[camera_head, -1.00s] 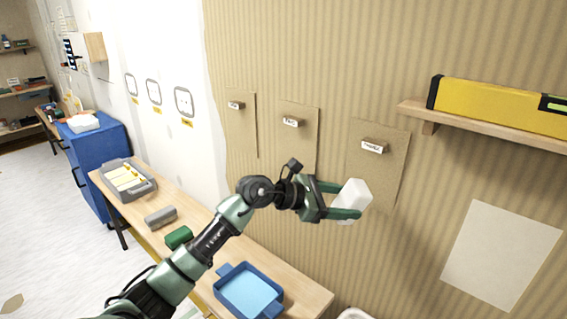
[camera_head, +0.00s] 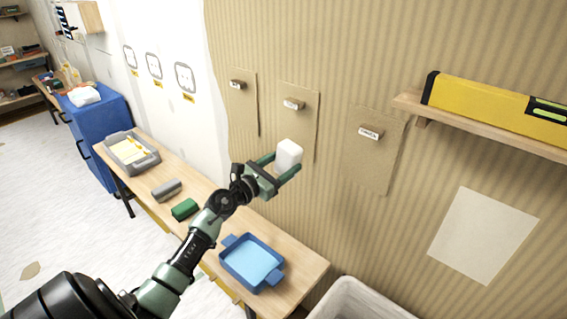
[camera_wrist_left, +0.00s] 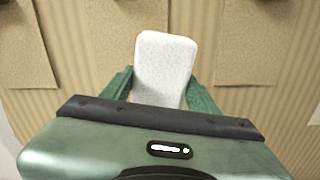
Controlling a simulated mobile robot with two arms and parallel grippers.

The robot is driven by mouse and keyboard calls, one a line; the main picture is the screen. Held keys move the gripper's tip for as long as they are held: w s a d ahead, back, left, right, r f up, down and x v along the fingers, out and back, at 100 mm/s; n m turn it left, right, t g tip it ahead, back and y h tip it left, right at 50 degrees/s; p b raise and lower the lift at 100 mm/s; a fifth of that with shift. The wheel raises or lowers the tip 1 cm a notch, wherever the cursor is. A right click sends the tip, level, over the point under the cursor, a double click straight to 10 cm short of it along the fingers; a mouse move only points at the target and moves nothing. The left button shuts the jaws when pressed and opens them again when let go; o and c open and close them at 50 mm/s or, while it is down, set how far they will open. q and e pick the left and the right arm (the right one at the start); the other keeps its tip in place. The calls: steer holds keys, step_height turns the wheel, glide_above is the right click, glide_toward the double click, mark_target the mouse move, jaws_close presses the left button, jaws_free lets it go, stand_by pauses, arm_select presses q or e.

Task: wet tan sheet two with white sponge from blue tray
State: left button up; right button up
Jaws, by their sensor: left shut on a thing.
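The white sponge (camera_head: 288,154) is held between the fingers of my left gripper (camera_head: 281,168), which is shut on it. It also shows in the left wrist view (camera_wrist_left: 164,66), sticking out beyond the fingers. Tan sheet two (camera_head: 297,120), the middle of three tan sheets, hangs on the wall under a small labelled clip. The sponge is in front of this sheet's lower part in the head view; I cannot tell whether they touch. The blue tray (camera_head: 236,270) with light blue liquid sits on the bench below. My right gripper is not in view.
Another tan sheet (camera_head: 242,110) hangs to the left and one (camera_head: 381,160) to the right. A wooden shelf (camera_head: 480,130) with a yellow level juts out at right. The bench (camera_head: 300,270) holds a green block, a grey block and a grey tray.

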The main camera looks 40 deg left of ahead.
arm_select(q)
steer(key=w+b, duration=0.1)
steer(key=w, duration=0.5)
steer(key=shift+w+d, duration=0.15)
steer(key=shift+d, duration=0.1)
steer(key=shift+w+d, duration=0.15)
steer(key=shift+w, duration=1.15)
stand_by(2.7)
stand_by(0.6)
steer(key=shift+a, duration=1.35)
steer(key=shift+w+a, duration=0.15)
steer(key=shift+a, duration=1.9)
steer(key=shift+a+r, duration=0.15)
steer(key=shift+a, duration=0.5)
steer(key=shift+w+a, duration=0.15)
steer(key=shift+a, duration=0.9)
steer(key=shift+w+a, duration=0.15)
steer(key=shift+a, duration=0.85)
